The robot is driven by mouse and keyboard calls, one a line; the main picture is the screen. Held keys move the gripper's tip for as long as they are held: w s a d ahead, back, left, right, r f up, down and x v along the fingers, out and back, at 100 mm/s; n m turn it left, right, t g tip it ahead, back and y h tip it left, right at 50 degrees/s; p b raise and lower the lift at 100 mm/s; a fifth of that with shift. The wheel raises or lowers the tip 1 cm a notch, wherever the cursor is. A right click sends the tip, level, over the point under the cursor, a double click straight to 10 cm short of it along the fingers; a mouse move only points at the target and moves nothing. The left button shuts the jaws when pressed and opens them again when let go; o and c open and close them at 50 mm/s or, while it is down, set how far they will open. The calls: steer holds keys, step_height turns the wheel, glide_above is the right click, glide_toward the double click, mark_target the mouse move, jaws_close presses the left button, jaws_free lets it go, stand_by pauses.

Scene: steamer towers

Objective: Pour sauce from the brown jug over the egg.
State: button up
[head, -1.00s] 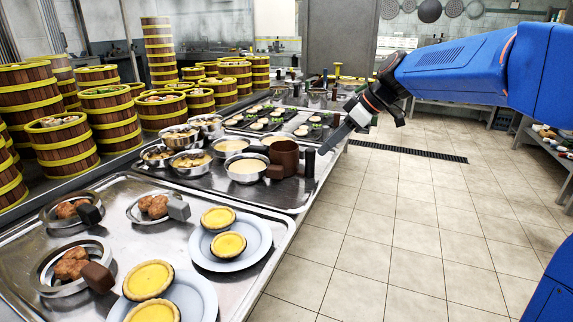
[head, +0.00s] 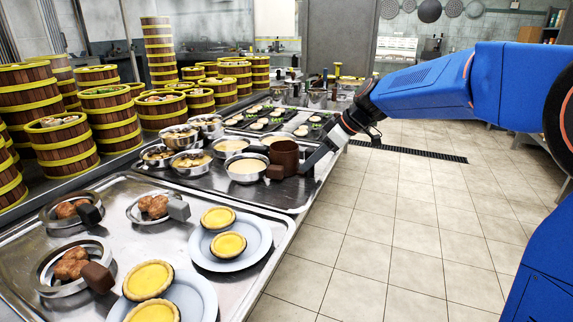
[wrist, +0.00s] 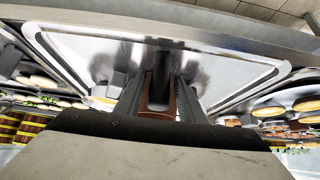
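The brown jug (head: 284,152) stands upright on the metal tray, beside the steel bowls; it looks smooth and dark brown. A steel bowl of pale yellow food (head: 247,167), which looks like egg, stands just left of and in front of it. My gripper (head: 308,165) is at the jug's right side, by its handle. In the wrist view my two dark fingers (wrist: 160,98) stand apart on either side of the dark handle (wrist: 161,72), with part of the brown jug (wrist: 157,114) between them. Whether they touch the handle is hard to tell.
Other steel bowls (head: 231,144) crowd left of the jug. In front are plates with yellow tarts (head: 262,243) and pans of brown meat (head: 152,205). Stacked wooden steamers (head: 108,120) stand behind on the left. The tiled floor (head: 410,225) on the right is clear.

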mark_target(311, 150)
jaws_close()
steer(key=shift+r, duration=1.85)
steer(key=shift+c, duration=2.3)
jaws_free()
jaws_close()
